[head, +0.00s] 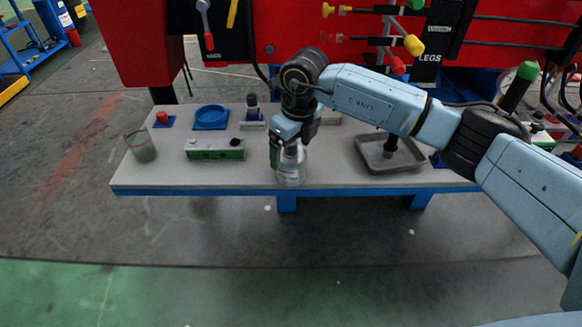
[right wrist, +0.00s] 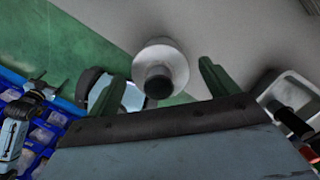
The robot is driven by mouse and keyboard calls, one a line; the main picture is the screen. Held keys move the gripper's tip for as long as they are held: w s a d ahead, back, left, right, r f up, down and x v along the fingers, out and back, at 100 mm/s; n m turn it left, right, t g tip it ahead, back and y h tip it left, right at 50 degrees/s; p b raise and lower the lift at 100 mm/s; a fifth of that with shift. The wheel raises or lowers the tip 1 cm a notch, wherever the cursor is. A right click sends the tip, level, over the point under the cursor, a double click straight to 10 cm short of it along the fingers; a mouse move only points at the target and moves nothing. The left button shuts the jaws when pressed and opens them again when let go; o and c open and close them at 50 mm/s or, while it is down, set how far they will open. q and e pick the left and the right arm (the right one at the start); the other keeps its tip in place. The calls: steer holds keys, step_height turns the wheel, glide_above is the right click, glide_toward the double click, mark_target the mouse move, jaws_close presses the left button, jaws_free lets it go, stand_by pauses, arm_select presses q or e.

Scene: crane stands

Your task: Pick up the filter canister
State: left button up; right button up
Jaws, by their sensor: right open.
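The filter canister (head: 291,172) stands at the front edge of the grey bench top, pale and partly clear. Its upper part is hidden behind my right gripper (head: 287,148) in the head view. In the right wrist view the canister (right wrist: 168,60) appears as a white round body with a dark end. It lies between the two dark green fingers of my open right gripper (right wrist: 158,82), with a visible gap to the right finger. My left gripper does not show.
A red tool panel (head: 290,30) stands behind. The floor in front is clear.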

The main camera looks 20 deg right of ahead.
steer(key=shift+w+a+f+b, duration=0.1)
steer(key=shift+f+b, duration=0.2)
steer(key=shift+f, duration=1.25)
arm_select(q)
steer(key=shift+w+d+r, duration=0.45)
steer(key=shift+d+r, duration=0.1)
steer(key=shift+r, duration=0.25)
arm_select(e)
steer(key=shift+c, duration=0.4)
steer(key=shift+r, duration=0.15)
steer(key=c, duration=1.3)
